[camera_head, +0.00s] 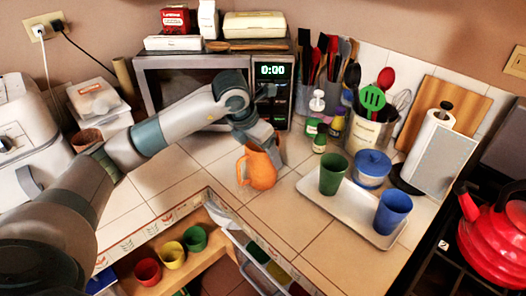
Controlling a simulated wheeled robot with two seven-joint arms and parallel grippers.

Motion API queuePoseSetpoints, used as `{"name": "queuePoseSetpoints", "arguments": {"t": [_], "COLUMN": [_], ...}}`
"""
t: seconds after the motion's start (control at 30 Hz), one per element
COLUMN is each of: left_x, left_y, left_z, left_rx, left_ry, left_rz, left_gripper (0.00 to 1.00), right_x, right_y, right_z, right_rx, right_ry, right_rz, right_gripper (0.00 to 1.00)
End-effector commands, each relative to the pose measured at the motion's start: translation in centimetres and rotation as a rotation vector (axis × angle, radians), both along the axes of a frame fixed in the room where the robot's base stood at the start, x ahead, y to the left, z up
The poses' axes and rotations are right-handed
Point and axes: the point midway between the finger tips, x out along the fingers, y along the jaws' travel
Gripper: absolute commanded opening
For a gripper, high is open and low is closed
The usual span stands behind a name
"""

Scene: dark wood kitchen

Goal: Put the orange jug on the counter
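The orange jug (258,170) is at the middle of the tiled counter (288,212), in front of the microwave. Its handle points left, and it looks slightly tilted. My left gripper (265,145) comes in from the left and is at the jug's upper rim, where it appears shut on it. The fingers hide part of the rim. I cannot tell whether the jug's base touches the counter or hangs just above it. My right gripper is not in view.
Bottles and utensils stand behind. An open drawer (215,262) with cups lies below the counter's front edge. Tiles left of the jug are clear.

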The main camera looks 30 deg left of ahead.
Motion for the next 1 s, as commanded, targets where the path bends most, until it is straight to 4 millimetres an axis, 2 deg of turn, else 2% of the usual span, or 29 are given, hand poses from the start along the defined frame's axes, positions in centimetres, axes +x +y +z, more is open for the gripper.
{"name": "queuePoseSetpoints", "arguments": {"t": [0.27, 0.3, 0.37, 0.4, 0.77, 1.0], "left_x": [0.0, 0.0, 0.0, 0.0, 0.0, -0.2], "left_y": [0.0, 0.0, 0.0, 0.0, 0.0, 0.1], "left_z": [-0.2, -0.2, -0.2, -0.2, -0.1, 0.8], "left_rx": [0.0, 0.0, 0.0, 0.0, 0.0, 0.001], "left_ry": [0.0, 0.0, 0.0, 0.0, 0.0, 0.0], "left_rz": [0.0, 0.0, 0.0, 0.0, 0.0, 0.0], "left_gripper": [0.48, 0.75, 0.89, 0.91, 0.91, 0.91], "right_x": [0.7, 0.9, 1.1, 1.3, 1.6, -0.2], "right_y": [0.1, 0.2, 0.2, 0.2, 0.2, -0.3], "right_z": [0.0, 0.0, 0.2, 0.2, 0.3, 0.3], "right_rx": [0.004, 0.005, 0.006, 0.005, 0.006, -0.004], "right_ry": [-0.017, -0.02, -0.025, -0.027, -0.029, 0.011], "right_rz": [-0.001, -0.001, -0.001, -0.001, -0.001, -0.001], "right_gripper": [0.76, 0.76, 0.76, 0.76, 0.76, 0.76]}}
